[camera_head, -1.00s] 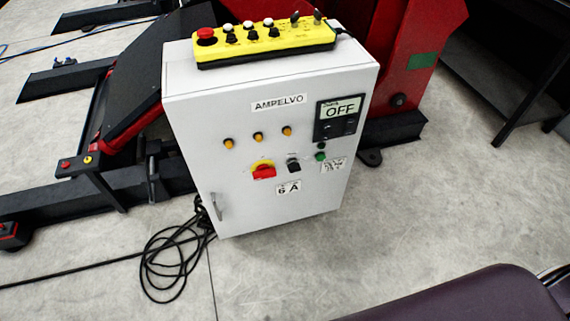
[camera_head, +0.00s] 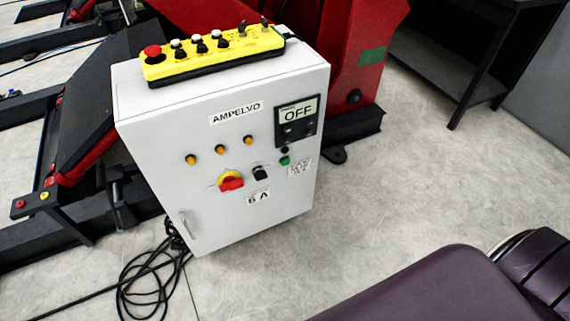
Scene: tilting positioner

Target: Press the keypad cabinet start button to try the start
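The keypad cabinet (camera_head: 225,225) is a light grey box labelled AMPELVO, standing tilted in the picture at centre left. Its display (camera_head: 297,117) reads OFF. A green button (camera_head: 285,161) sits below the display, with a small dark button (camera_head: 285,150) just above it. A red and yellow rotary switch (camera_head: 231,181) and a black selector knob (camera_head: 260,172) are to the left. Three amber lamps (camera_head: 220,150) run in a row above them. A yellow pendant (camera_head: 212,53) with a red mushroom button (camera_head: 153,51) lies on top. Neither gripper is in view.
A red and black positioner frame (camera_head: 345,50) stands behind the cabinet. Black cables (camera_head: 150,280) lie coiled on the floor at its lower left. A dark table (camera_head: 455,65) stands at the upper right. Bare floor lies right of the cabinet.

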